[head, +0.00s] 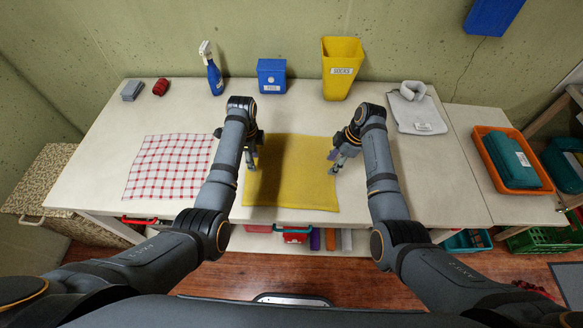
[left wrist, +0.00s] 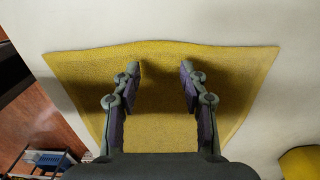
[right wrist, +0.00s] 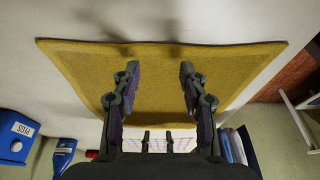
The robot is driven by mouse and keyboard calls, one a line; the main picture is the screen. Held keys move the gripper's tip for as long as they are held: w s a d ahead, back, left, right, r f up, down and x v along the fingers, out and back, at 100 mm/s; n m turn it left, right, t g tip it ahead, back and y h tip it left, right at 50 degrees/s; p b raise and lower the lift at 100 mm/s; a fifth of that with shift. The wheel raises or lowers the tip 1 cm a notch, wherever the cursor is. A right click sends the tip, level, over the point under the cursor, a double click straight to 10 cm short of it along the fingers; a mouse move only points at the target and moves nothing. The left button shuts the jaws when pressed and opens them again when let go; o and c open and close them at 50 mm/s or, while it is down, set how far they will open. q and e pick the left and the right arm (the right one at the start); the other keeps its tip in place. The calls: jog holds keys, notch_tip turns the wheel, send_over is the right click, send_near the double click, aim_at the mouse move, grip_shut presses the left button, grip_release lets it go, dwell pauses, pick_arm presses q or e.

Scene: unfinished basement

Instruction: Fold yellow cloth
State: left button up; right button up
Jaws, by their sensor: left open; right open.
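The yellow cloth (head: 290,180) lies flat and spread out on the white table, its front edge close to the table's front edge. My left gripper (head: 251,164) is at the cloth's left edge, and my right gripper (head: 336,168) is at its right edge. In the left wrist view the open left fingers (left wrist: 160,80) are over the cloth (left wrist: 160,125), with nothing between them. In the right wrist view the open right fingers (right wrist: 160,80) are also over the cloth (right wrist: 155,100) and empty. Whether the fingertips touch the cloth I cannot tell.
A red-and-white checked cloth (head: 170,165) lies to the left. A spray bottle (head: 212,70), a blue box (head: 271,77) and a yellow bin (head: 341,70) stand at the back.

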pick_arm(q)
jog(key=shift+s+f, duration=0.1)
jog(key=shift+f, duration=0.55)
pick_arm(e)
jog(key=shift+s+f, duration=0.1)
jog(key=shift+f, duration=0.55)
pick_arm(q)
jog(key=shift+f+b, duration=0.3)
pick_arm(e)
jog(key=shift+f, duration=0.3)
pick_arm(q)
jog(key=shift+r, duration=0.1)
pick_arm(e)
jog(key=shift+r, duration=0.1)
pick_arm(q)
jog(key=shift+s, duration=0.1)
grip_shut()
pick_arm(e)
jog(key=shift+s+f, duration=0.1)
jog(key=shift+f, duration=0.1)
grip_shut()
